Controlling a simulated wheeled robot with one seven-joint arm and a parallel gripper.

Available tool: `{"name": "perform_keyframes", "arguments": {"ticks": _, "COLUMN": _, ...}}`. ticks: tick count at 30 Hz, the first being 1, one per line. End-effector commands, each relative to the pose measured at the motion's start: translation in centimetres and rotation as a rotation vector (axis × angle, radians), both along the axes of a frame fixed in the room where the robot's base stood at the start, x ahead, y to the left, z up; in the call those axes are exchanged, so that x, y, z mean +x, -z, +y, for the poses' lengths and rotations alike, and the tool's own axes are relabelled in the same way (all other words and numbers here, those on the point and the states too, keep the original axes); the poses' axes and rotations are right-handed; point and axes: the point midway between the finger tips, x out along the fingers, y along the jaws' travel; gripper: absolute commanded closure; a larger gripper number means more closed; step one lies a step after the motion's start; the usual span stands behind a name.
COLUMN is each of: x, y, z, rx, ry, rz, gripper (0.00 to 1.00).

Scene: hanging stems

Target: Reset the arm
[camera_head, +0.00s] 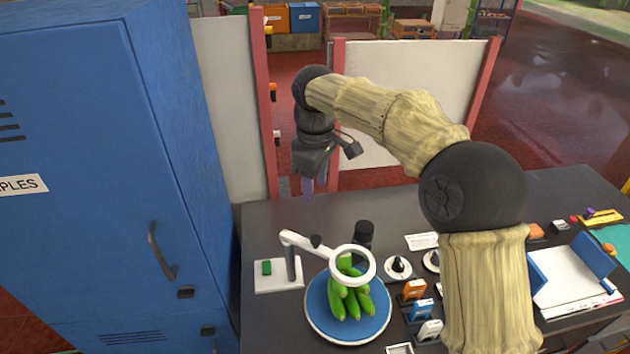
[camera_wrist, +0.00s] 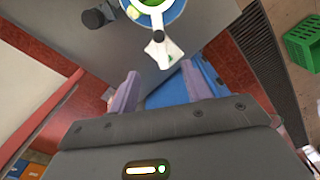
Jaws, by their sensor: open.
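My arm reaches up and over the dark table (camera_head: 270,226) from the right. My gripper (camera_head: 314,190) hangs pointing down near the table's far edge, to the right of the blue cabinet. In the wrist view the two purple-grey fingers of my gripper (camera_wrist: 158,95) stand apart with nothing between them. The gripper is open and touches nothing that I can see. The blue plate (camera_head: 320,312) with several green cucumber-like pods (camera_head: 350,294) lies on the table in front of it, below and apart from the fingers.
A white ring magnifier (camera_head: 364,278) on a stand reaches over the plate. A blue cabinet (camera_head: 110,170) stands close on the left. White panels with red posts (camera_head: 262,110) stand behind. Dials, coloured holders and a paper tray (camera_head: 570,285) fill the right side. A green crate (camera_wrist: 302,42) shows in the wrist view.

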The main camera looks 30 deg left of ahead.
Motion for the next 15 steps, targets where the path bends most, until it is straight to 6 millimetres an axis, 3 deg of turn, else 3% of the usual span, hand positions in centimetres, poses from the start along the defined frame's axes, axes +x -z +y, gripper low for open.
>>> {"name": "perform_keyframes", "arguments": {"ticks": 4, "x": -0.03, "y": -0.84, "z": 0.0, "rx": 0.0, "ry": 0.0, "rz": 0.0, "gripper": 0.52}}
{"name": "perform_keyframes", "arguments": {"ticks": 15, "x": -0.03, "y": -0.86, "z": 0.0, "rx": 0.0, "ry": 0.0, "rz": 0.0, "gripper": 0.52}}
